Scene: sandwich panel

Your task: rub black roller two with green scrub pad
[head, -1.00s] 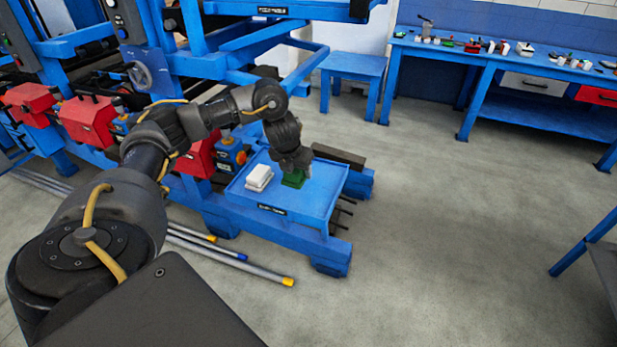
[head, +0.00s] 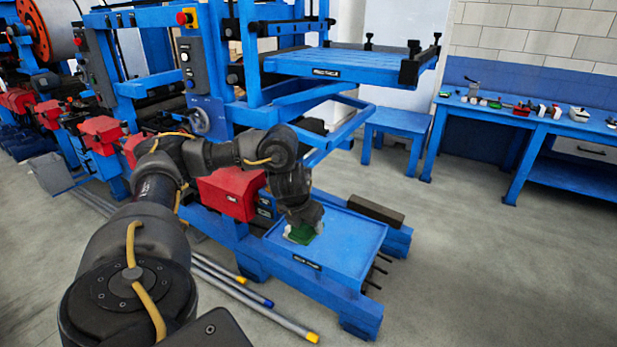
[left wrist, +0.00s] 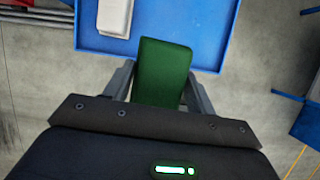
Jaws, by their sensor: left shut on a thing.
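My left gripper (head: 300,222) is shut on the green scrub pad (head: 299,235), over the left part of the blue tray (head: 352,240). In the left wrist view, the green pad (left wrist: 163,72) stands between the two fingers of my left gripper (left wrist: 160,88) and overlaps the tray's edge (left wrist: 212,63). It looks raised off the tray. A white block (left wrist: 115,16) lies on the tray beside it; the arm and pad mostly hide it in the head view. I cannot tell which dark part of the machine is black roller two. My right gripper is not in view.
The blue machine frame (head: 262,105) with red housings (head: 230,193) stands behind and left of the arm. A raised blue table (head: 345,63) overhangs behind the tray. Rods (head: 262,303) lie on the floor in front. Open floor is at right, before a blue workbench (head: 560,127).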

